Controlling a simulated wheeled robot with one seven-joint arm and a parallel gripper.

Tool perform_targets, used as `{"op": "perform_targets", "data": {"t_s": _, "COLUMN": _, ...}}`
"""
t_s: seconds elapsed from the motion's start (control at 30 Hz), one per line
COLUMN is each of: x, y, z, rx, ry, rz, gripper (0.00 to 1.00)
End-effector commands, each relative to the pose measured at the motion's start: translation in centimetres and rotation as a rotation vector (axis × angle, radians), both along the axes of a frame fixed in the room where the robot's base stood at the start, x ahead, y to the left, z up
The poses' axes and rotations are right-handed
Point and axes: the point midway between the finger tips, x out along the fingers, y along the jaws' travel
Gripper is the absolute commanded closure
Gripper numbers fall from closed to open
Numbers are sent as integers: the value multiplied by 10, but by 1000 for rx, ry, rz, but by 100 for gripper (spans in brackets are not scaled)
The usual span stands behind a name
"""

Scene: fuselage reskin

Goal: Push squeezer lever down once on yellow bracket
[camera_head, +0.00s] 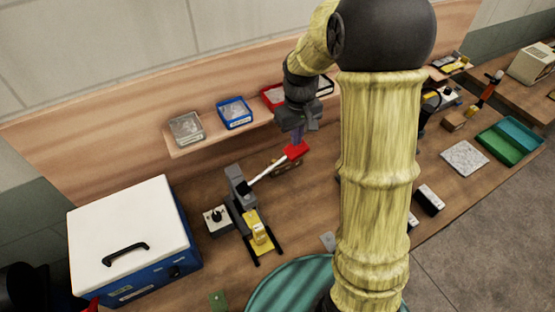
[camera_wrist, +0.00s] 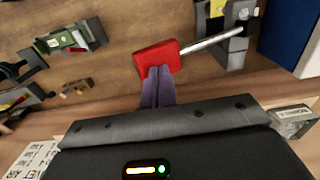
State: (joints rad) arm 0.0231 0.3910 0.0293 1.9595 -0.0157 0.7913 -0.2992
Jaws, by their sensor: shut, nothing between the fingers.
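The squeezer (camera_head: 240,190) stands on the bench, a grey tool with a silver lever (camera_head: 265,171) that ends in a red handle (camera_head: 295,151). The lever slopes up to the right, raised above the bench. The yellow bracket (camera_head: 258,232) sits at the squeezer's front end. My gripper (camera_head: 298,138) is shut and empty, its purple fingers at the red handle. In the wrist view, the fingertips (camera_wrist: 157,72) overlap the lower edge of the red handle (camera_wrist: 157,57); whether they touch it I cannot tell. The lever (camera_wrist: 210,40) runs from it to the squeezer (camera_wrist: 240,25).
A white-topped blue case (camera_head: 130,240) stands left of the squeezer. A small box with a black knob (camera_head: 216,219) is beside it. Small bins (camera_head: 234,113) line the shelf behind. A green tray (camera_head: 505,142) lies far right. My arm hides the bench's middle.

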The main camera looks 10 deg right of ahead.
Motion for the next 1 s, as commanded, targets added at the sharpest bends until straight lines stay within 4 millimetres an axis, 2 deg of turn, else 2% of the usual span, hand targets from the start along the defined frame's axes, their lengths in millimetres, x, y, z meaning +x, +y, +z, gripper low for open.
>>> {"op": "perform_targets", "data": {"t_s": 1.0, "x": 0, "y": 0, "z": -48, "rx": 1, "ry": 1, "rz": 0, "gripper": 100}}
